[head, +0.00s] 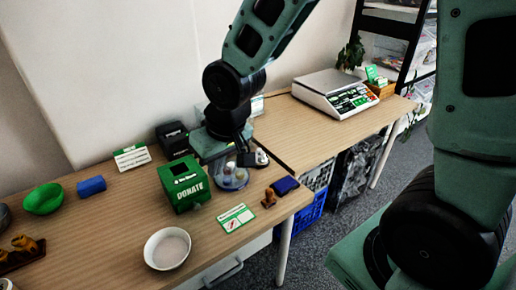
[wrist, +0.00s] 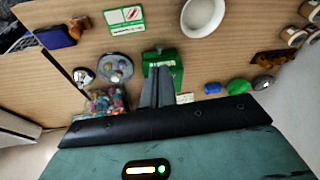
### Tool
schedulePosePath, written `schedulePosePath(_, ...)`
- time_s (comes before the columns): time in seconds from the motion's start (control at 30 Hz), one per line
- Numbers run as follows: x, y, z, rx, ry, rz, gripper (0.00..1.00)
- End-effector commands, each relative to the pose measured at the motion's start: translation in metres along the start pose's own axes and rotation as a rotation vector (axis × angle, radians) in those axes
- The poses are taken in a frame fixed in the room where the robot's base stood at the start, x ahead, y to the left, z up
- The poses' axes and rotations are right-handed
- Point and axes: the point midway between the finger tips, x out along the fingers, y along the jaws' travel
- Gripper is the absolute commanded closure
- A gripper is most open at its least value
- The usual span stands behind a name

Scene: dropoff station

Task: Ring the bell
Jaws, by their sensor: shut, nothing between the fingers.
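The bell (head: 261,157) looks like a small silver dome with dark parts beside it, near the right end of the left table. It also shows in the wrist view (wrist: 84,76), to the left of my fingers. My gripper (wrist: 159,78) is shut and empty, its fingers together in front of the green donation box in the wrist view. In the head view my green hand is above the table behind the donation box, left of the bell; its fingertips are hard to make out. My gripper looks apart from the bell.
The green donation box (head: 183,184) and a clear bowl (head: 231,179) stand near the bell. A bag of colourful items (wrist: 107,103) lies close to it. A white bowl (head: 167,248), a green-white card (head: 236,217) and a dark blue block (head: 286,185) are nearer the front edge.

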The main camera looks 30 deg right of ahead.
Motion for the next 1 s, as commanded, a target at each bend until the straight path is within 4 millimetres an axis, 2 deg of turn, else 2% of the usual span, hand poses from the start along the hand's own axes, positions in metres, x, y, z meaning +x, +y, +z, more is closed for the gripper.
schedulePosePath(0.1, 0.018, 0.04, -0.039, 0.141, 0.079, 0.001, 1.0)
schedulePosePath(0.3, 0.045, 0.116, -0.09, 0.364, 0.224, -0.012, 1.0)
schedulePosePath(0.4, 0.057, 0.158, -0.107, 0.471, 0.297, -0.023, 1.0)
schedulePosePath(0.6, 0.076, 0.237, -0.125, 0.653, 0.428, -0.055, 1.0)
schedulePosePath(0.7, 0.082, 0.265, -0.127, 0.714, 0.475, -0.071, 1.0)
schedulePosePath(0.8, 0.085, 0.283, -0.127, 0.754, 0.509, -0.084, 1.0)
schedulePosePath(1.0, 0.088, 0.296, -0.127, 0.781, 0.531, -0.093, 1.0)
